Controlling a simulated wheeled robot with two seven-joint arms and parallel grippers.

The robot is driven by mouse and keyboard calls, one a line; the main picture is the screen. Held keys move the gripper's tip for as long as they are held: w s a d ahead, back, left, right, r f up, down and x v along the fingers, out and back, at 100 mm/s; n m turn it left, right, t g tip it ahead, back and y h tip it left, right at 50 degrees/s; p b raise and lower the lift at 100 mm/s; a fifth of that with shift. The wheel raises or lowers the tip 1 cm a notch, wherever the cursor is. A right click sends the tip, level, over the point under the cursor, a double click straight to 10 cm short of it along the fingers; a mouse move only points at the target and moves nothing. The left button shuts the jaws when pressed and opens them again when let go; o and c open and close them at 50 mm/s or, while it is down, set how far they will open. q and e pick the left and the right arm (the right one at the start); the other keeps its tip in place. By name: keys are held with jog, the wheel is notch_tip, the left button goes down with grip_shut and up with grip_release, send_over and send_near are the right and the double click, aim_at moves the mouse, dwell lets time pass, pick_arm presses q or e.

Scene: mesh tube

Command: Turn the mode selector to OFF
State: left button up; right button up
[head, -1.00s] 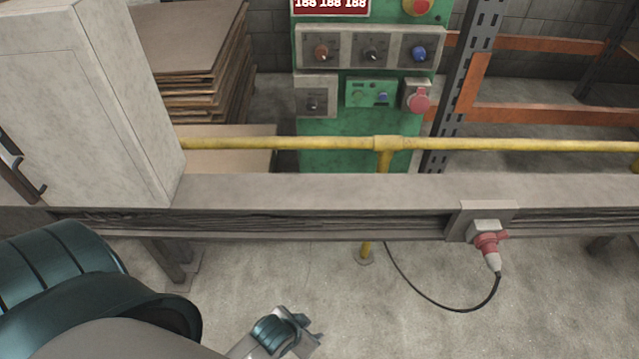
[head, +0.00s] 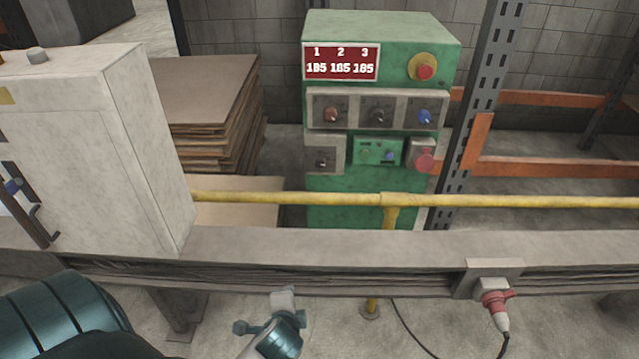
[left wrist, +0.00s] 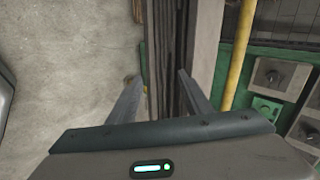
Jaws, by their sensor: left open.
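The green control cabinet (head: 435,55) stands behind the rail. Its grey upper panel holds three knobs: an orange-brown one (head: 331,115), a black one (head: 378,116) and a blue one (head: 424,117). A smaller black knob (head: 322,161) sits on a plate lower left. The labels are too small to read, so I cannot tell which is the mode selector. My left gripper (head: 262,308) is low in front of the rail, well short of the cabinet. In the left wrist view its fingers (left wrist: 160,88) are apart and empty, with a grey knob plate (left wrist: 280,78) at the right edge. My right gripper is out of view.
A grey beam (head: 350,245) and a yellow pipe (head: 290,198) cross in front of the cabinet. A pale box (head: 95,150) stands at the left. A red plug (head: 494,300) hangs from the beam. A red emergency button (head: 425,72) and a red socket (head: 424,160) are on the cabinet.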

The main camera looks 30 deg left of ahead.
aim_at(319, 164)
pick_arm(q)
jog(key=w+a+r+m+t+y, duration=0.1)
jog(key=w+a+r+m+t, duration=0.1)
jog(key=w+r+m, duration=0.2)
jog(key=w+a+r+m+t+y, duration=0.1)
jog(key=w+a+r+m+t, duration=0.1)
jog(key=w+m, duration=0.7)
jog(key=w+a+r+m+t+y, duration=0.2)
jog(key=w+r+m, duration=0.4)
jog(key=w, duration=0.3)
jog(key=shift+a+r+m+t, duration=0.15)
jog(key=shift+m+t, duration=0.25)
jog(key=shift+t, duration=0.5)
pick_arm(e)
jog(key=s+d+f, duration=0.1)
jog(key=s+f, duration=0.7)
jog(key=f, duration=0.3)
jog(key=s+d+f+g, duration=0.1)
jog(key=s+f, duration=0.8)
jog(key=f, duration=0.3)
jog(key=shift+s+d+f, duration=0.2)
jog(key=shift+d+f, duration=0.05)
